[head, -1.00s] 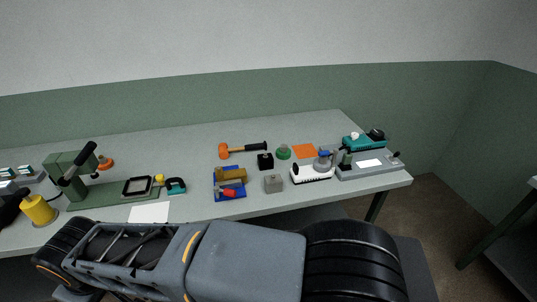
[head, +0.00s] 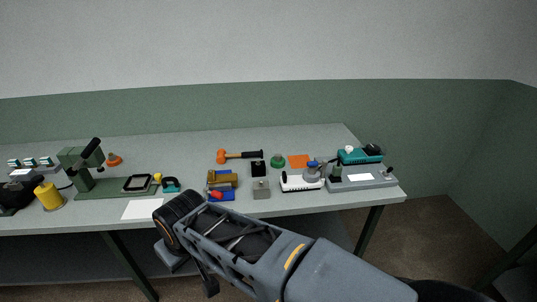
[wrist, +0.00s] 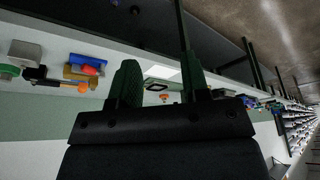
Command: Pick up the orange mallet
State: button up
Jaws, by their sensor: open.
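The orange mallet (head: 222,157) lies on its side on the grey table, behind the blue tray, with its orange head to the left and its black handle pointing right. It also shows in the wrist view (wrist: 82,87), at the left, where the picture is tilted upside down. My gripper (wrist: 160,75) shows in the wrist view with two green-black fingers spread apart and nothing between them. The mallet lies to the left of the fingers in that view, well apart from them. In the head view my arm is in front of the table, and the fingertips cannot be made out.
The blue tray (head: 228,196) with a brass-coloured piece and a red-handled tool stands in front of the mallet. A black block (head: 258,169) and a grey block (head: 261,188) stand to its right. A green press (head: 84,165) stands at the left. The table behind the mallet is clear.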

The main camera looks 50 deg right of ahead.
aim_at(222, 156)
jog(key=z, duration=1.1)
jog(key=i, duration=1)
